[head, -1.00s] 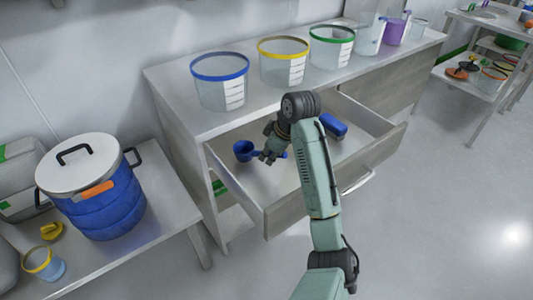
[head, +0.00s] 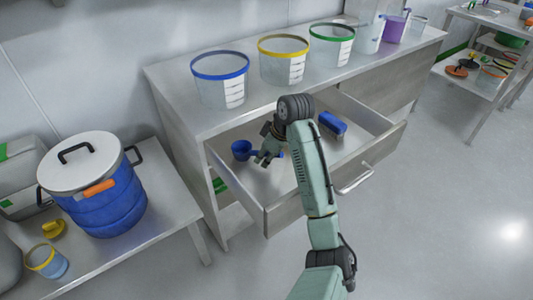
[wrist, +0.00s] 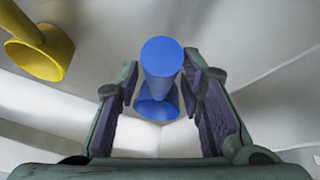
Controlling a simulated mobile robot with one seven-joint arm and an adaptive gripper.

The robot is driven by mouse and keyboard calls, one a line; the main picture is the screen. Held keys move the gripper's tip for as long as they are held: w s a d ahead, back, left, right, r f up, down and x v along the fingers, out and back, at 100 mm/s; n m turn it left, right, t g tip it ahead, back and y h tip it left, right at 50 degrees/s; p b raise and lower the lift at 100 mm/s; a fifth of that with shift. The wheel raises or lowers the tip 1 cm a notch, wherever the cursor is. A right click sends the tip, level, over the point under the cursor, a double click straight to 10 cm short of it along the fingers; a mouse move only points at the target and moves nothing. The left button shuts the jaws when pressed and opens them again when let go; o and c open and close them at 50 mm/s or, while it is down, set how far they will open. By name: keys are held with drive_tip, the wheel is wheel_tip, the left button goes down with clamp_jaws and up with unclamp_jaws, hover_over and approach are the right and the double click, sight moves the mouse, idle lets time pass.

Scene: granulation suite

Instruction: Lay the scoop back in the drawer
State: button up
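The blue scoop (head: 242,150) is at the left part of the open drawer (head: 240,187), and its handle points right toward my gripper. It seems to lie on the drawer floor. My gripper (head: 264,156) is inside the drawer space, right at the handle. In the wrist view the scoop (wrist: 161,58) shows between the two spread fingers of my gripper (wrist: 157,95). A gap shows on the left of the handle; the right finger is close to it, and I cannot tell whether they touch.
A blue block-shaped item (head: 333,123) lies farther right in the drawer. A yellow scoop-like thing (wrist: 42,52) shows at the upper left in the wrist view. Tubs with blue (head: 221,82), yellow (head: 285,65) and green (head: 331,48) rims stand on the counter above.

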drive_tip(key=shift+r, duration=0.3)
drive_tip(key=v, duration=1.1)
drive_tip(key=shift+d+r+p, duration=0.2)
drive_tip(key=shift+r+p, duration=0.15)
drive_tip(key=shift+s, duration=0.1)
drive_tip(key=shift+c, duration=0.2)
idle(0.4)
